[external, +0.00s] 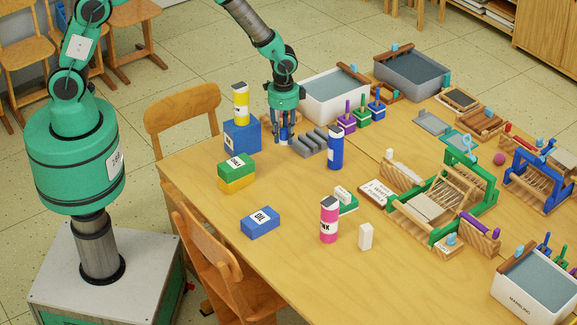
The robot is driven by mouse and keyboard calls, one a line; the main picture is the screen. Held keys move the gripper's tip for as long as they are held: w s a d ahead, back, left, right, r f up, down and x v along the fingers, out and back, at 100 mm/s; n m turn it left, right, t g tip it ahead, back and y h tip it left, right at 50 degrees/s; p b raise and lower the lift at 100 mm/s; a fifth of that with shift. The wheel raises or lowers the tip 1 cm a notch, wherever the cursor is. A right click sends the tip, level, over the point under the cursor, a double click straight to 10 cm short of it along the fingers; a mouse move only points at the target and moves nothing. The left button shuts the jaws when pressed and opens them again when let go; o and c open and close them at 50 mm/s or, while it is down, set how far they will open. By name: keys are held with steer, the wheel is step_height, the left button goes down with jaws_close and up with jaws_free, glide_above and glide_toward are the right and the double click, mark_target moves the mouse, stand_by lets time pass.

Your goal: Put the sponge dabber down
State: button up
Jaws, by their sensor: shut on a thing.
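My gripper (283,133) points straight down at the far left part of the table, just left of the grey slotted rack. It is shut on a small white and blue thing (284,138), which I take to be the sponge dabber. The fingers hide much of it. It is low over the wooden table top (290,185); I cannot tell whether its bottom touches the wood.
A blue box (242,137) with a yellow bottle (240,104) stands left of my gripper. The grey slotted rack (309,143) and a blue bottle (335,147) are to the right. A white tub (334,96) stands behind. The table in front is partly clear.

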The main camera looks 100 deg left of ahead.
glide_above(284, 167)
steer(key=shift+a+f+b, duration=0.15)
steer(key=shift+f+b, duration=0.2)
steer(key=shift+f, duration=2.8)
steer(key=shift+f, duration=1.85)
steer(key=shift+f+b, duration=0.1)
steer(key=shift+b, duration=0.2)
steer(key=o, duration=0.9)
steer(key=shift+o, duration=0.2)
step_height(284, 167, up, 12)
steer(key=shift+r+p, duration=0.1)
steer(key=shift+p, duration=0.7)
